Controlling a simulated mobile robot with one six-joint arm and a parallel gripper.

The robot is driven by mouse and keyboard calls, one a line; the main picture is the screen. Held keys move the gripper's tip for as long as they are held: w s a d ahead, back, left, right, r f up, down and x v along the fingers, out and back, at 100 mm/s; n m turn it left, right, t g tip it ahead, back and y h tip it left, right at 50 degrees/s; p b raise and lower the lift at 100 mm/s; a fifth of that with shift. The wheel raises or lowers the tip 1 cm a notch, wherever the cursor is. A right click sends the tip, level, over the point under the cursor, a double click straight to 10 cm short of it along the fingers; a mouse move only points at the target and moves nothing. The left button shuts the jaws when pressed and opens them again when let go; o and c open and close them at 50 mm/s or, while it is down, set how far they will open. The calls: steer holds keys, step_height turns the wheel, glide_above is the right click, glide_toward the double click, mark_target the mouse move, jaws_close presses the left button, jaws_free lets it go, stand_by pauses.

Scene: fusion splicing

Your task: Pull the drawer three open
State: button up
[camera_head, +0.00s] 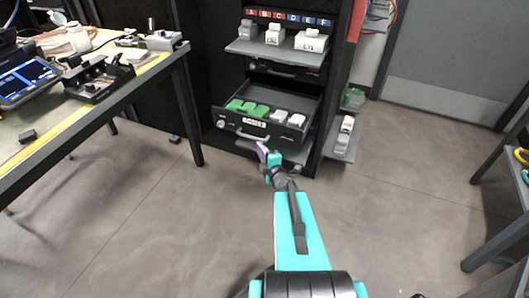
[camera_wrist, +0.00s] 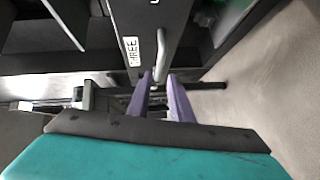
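Drawer three (camera_head: 235,126), a black drawer with a white label reading THREE, stands pulled out of the dark cabinet in the head view. Green and white pieces lie inside it. Its front also shows in the wrist view (camera_wrist: 175,25), with the label and a grey bar handle (camera_wrist: 161,60). My gripper (camera_head: 262,150) is just in front of and below the drawer front. In the wrist view its purple fingers (camera_wrist: 160,76) are apart, one on each side of the handle's near end, with a gap visible. I cannot tell whether they touch the handle.
Above is a shelf (camera_head: 243,47) with white devices and a closed drawer (camera_head: 285,71). A workbench (camera_head: 150,73) with tools stands at left, another table (camera_head: 505,170) at right. The floor (camera_head: 150,230) in front is clear.

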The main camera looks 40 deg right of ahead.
steer(key=p+v, duration=0.3)
steer(key=p, duration=0.1)
steer(key=shift+s+a, duration=0.1)
steer(key=shift+s, duration=0.25)
steer(key=shift+a+r, duration=0.1)
stand_by(0.6)
